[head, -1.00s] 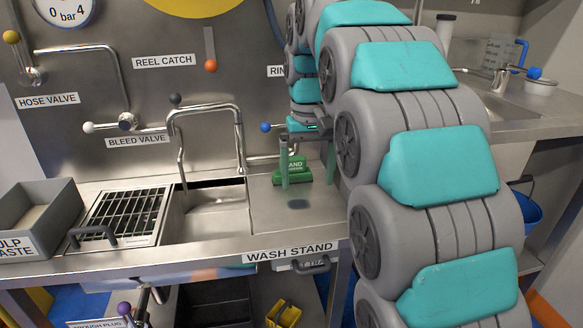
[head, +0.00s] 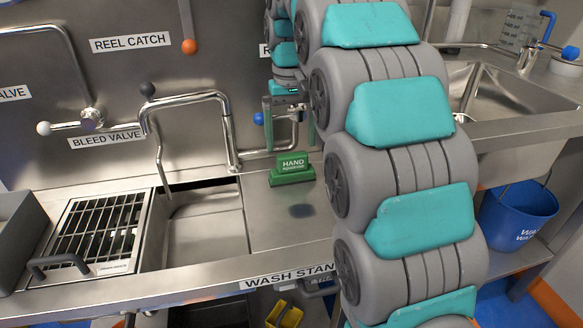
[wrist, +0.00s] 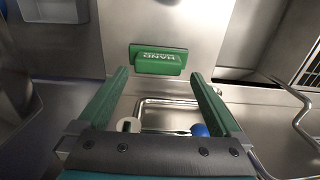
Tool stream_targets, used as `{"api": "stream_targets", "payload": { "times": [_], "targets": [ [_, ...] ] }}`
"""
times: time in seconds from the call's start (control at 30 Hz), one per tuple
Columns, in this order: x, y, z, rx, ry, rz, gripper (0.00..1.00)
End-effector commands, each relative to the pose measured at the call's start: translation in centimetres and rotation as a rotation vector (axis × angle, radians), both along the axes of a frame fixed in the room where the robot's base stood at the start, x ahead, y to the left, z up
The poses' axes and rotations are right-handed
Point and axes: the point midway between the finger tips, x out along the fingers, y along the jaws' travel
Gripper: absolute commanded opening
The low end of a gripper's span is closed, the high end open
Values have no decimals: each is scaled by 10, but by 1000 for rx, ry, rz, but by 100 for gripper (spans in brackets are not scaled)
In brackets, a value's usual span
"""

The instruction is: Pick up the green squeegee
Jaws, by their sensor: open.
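The green squeegee (head: 291,169), with "HAND" lettered on it in white, stands on the steel wash stand (head: 268,214) to the right of the sink basin. My gripper (head: 288,122) is open and empty, above and behind the squeegee, with its two green fingers apart. In the wrist view the squeegee (wrist: 158,60) lies beyond the fingertips of my gripper (wrist: 160,80), roughly centred between them and not touched. Its lettering appears upside down there.
A bent steel tap (head: 229,130) and a blue-knobbed valve (head: 259,119) stand close to my gripper. A drain grate (head: 98,232) and the sink basin (head: 205,228) lie to the left. A blue bucket (head: 518,213) is at the right. The counter around the squeegee is clear.

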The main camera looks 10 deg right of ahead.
Motion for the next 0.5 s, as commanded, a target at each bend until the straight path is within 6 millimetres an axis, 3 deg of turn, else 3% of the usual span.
{"api": "stream_targets", "payload": {
  "times": [0.27,0.5],
  "targets": [
    [-1,-1,-13,0,2,0,100],
    [-1,-3,-41,0,4,0,100]
  ]
}}
